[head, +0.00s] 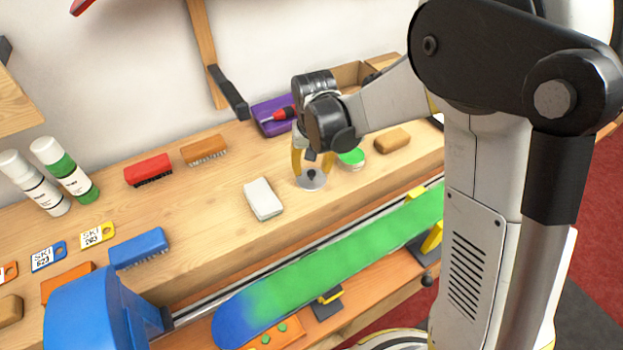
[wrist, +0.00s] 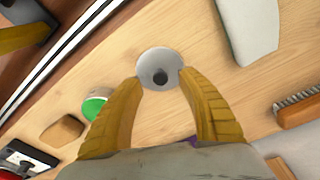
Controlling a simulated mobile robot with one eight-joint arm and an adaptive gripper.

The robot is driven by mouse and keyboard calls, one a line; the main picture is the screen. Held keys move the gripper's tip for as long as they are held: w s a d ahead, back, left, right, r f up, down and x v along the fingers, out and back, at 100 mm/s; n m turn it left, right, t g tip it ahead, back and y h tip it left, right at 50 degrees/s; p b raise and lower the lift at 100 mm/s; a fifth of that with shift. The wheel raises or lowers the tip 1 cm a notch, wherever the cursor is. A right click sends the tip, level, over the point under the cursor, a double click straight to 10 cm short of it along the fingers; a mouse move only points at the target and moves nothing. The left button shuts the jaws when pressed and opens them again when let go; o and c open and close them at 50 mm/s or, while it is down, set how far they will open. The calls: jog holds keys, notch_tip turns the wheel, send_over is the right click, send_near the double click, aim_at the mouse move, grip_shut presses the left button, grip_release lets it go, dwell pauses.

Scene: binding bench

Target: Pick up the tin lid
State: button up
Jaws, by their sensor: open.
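The tin lid (head: 312,181) is a round, light grey disc with a dark knob at its centre, lying on the wooden bench. It also shows in the wrist view (wrist: 158,70), between and just past the fingertips. My gripper (head: 313,170) is over the lid, pointing down, with its yellow fingers apart. In the wrist view my gripper (wrist: 158,83) has a finger on each side of the lid's near edge, and nothing is held. I cannot tell whether the fingertips touch the lid.
A green-topped tin (head: 352,158) and a tan block (head: 392,140) stand close on the right. A white block (head: 263,199) lies to the left. A green and blue ski or board (head: 330,262) runs along the bench front. A purple case (head: 272,115) is behind.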

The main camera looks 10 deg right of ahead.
aim_at(312, 172)
jog(key=f, duration=0.1)
jog(key=f+b, duration=0.1)
jog(key=f, duration=0.1)
jog(key=shift+w+f, duration=0.3)
jog(key=shift+w, duration=0.05)
jog(key=shift+r, duration=0.1)
grip_shut()
jog(key=shift+r, duration=0.1)
